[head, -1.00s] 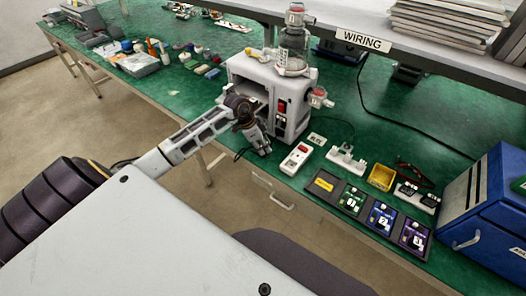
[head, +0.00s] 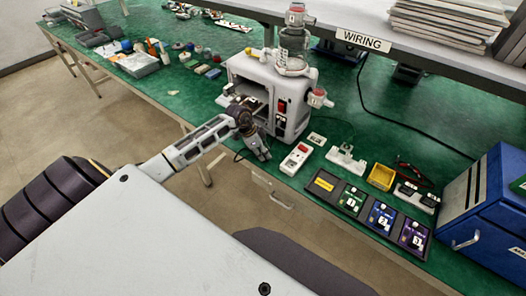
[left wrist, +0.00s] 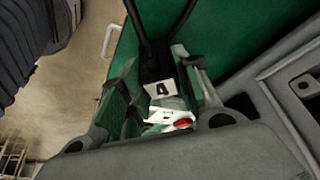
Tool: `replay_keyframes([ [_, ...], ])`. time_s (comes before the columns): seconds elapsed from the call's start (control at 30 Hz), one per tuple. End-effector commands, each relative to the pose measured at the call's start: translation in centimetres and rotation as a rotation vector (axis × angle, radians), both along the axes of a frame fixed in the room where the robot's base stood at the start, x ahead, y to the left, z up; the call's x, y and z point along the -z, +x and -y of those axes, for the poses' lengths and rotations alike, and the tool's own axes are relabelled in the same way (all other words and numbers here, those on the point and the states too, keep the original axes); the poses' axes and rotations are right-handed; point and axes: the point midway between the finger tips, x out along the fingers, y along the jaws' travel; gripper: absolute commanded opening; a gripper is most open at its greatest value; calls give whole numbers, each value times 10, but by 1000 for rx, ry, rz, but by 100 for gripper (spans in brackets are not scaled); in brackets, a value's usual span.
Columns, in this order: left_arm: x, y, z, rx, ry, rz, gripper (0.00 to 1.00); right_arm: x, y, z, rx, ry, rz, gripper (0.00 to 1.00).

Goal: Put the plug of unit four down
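The plug of unit four (left wrist: 153,70) is a black body with a white tag marked 4, seen in the left wrist view between my left gripper's fingers (left wrist: 163,66). Dark strands run from it towards the top of that view. In the head view my left gripper (head: 262,152) points down at the table's front edge, just in front of the white unit (head: 262,82). It looks shut on the plug, which is mostly hidden there. I cannot tell whether the plug touches the table. My right gripper is not in view.
A white tester with a red display (head: 297,157) lies just right of my left gripper. Further right are a white holder (head: 345,159), a yellow bin (head: 381,177), a panel of numbered bays (head: 327,184) and a blue box (head: 478,215).

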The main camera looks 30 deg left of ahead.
Motion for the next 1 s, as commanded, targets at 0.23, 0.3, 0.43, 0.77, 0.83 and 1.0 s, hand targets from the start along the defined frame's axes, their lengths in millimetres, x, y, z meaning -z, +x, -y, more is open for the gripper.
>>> replay_keyframes([
  [0.23, 0, 0, 0, 0, 0, 0, 53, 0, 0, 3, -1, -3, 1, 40],
  [0.3, 0, 0, 0, 0, 0, 0, 53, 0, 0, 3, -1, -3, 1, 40],
  [0.43, 0, 0, 0, 0, 0, 0, 53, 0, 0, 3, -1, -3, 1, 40],
  [0.77, -14, -3, -4, -2, 1, 1, 53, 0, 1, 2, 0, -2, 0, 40],
  [0.83, -20, -4, -6, -1, 2, 2, 53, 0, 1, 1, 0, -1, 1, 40],
  [1.0, -42, -10, -13, 0, 2, 2, 53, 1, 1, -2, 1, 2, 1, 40],
])
